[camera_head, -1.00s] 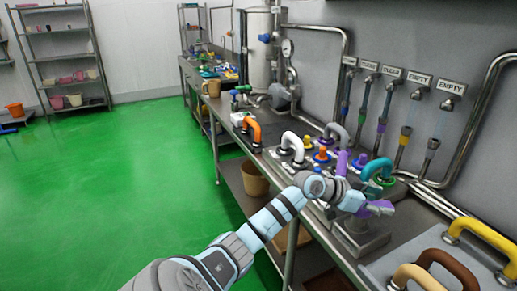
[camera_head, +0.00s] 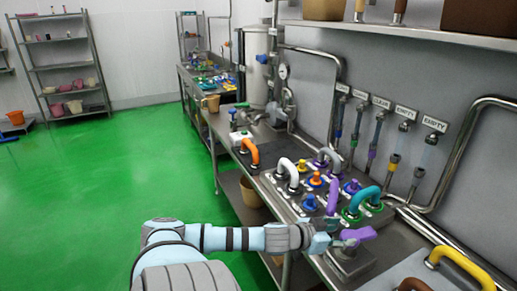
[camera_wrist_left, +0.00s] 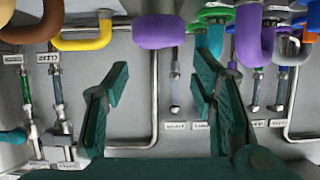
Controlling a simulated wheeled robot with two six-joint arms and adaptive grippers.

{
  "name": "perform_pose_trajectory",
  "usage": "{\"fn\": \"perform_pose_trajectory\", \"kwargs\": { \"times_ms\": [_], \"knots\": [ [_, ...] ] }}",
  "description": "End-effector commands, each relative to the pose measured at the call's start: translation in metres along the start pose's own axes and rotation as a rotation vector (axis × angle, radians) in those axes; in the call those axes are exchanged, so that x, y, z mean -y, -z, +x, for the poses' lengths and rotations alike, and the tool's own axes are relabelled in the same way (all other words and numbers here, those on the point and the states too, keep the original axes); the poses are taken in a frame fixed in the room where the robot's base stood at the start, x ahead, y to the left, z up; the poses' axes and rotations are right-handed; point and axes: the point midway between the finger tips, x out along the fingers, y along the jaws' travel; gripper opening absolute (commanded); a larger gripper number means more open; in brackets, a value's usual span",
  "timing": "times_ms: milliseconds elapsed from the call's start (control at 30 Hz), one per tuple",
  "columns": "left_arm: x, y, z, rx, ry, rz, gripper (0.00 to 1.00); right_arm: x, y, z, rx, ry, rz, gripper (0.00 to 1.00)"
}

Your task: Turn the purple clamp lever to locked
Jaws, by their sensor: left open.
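The purple clamp lever (camera_head: 358,234) sits on a grey metal block (camera_head: 348,262) at the front of the bench, its bar pointing to the right. In the left wrist view a purple rounded end (camera_wrist_left: 160,31) lies ahead, between the fingers' directions and beyond their tips. My left gripper (camera_head: 324,240) is just left of the lever at about its height. In the left wrist view its two dark green fingers (camera_wrist_left: 161,70) are spread with nothing between them. I cannot tell in the head view whether a finger touches the lever. My right gripper is not in view.
Behind the lever stand a teal handle (camera_head: 366,198), an upright purple handle (camera_head: 333,197), and white (camera_head: 287,170) and orange (camera_head: 250,150) handles. A yellow handle (camera_head: 462,262) is at the right front. Labelled pipes line the wall. Green floor (camera_head: 110,190) is clear on the left.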

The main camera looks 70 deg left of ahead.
Motion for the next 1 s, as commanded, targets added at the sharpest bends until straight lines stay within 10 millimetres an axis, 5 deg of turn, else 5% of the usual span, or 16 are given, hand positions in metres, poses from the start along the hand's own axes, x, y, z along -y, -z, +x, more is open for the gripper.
{"fn": "perform_pose_trajectory", "kwargs": {
  "times_ms": [33, 167, 600, 1000],
  "knots": [
    [0.0, 0.017, -0.019, 0.005, -0.001, 0.003, 0.52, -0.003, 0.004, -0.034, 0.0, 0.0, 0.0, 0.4],
    [-0.001, 0.017, -0.048, 0.005, -0.005, -0.003, 0.52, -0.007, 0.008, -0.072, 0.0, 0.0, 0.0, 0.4],
    [0.053, -0.115, -0.033, 0.152, 0.169, 0.025, 0.52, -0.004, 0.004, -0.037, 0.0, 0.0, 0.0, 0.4],
    [0.07, -0.232, -0.043, 0.331, 0.261, 0.045, 0.52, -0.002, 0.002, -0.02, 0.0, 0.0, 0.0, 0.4]
  ]
}}
